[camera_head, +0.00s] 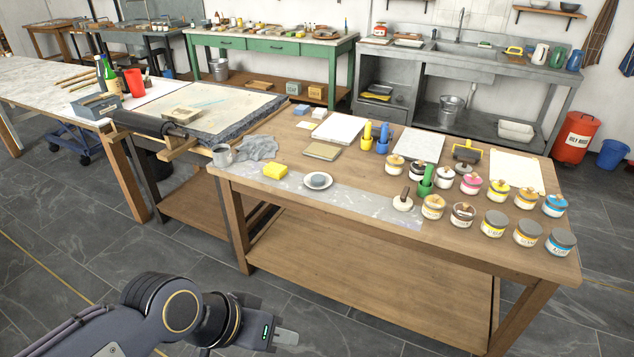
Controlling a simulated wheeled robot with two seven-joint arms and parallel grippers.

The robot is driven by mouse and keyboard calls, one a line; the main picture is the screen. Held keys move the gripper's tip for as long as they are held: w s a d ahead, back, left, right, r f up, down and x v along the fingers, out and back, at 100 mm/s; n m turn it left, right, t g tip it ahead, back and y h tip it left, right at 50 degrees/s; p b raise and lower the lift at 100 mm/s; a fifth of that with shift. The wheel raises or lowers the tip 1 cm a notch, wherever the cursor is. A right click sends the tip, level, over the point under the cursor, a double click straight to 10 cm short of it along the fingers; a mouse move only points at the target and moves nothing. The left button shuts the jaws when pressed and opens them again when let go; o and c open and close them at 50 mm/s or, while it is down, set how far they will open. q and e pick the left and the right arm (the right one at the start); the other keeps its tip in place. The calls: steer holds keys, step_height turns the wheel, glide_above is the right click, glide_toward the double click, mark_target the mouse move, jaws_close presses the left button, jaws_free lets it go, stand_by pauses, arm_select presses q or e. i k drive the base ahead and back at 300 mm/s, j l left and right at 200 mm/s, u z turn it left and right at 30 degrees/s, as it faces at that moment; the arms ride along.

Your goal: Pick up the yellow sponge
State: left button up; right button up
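The yellow sponge (275,171) lies on the grey sheet at the left front part of the wooden table (380,232). My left gripper (285,338) is low at the bottom of the head view, in front of the table and well short of the sponge. It is seen from the side, so I cannot tell whether its fingers are apart. Nothing shows in its grasp. My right gripper is not in view.
Several ink jars (494,222) fill the table's right side. The floor between my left arm and the table is clear.

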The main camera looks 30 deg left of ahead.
mark_target(275, 170)
steer(key=i+j, duration=0.8)
steer(key=i+j+u, duration=0.15)
steer(key=i+j, duration=0.65)
steer(key=i, duration=0.05)
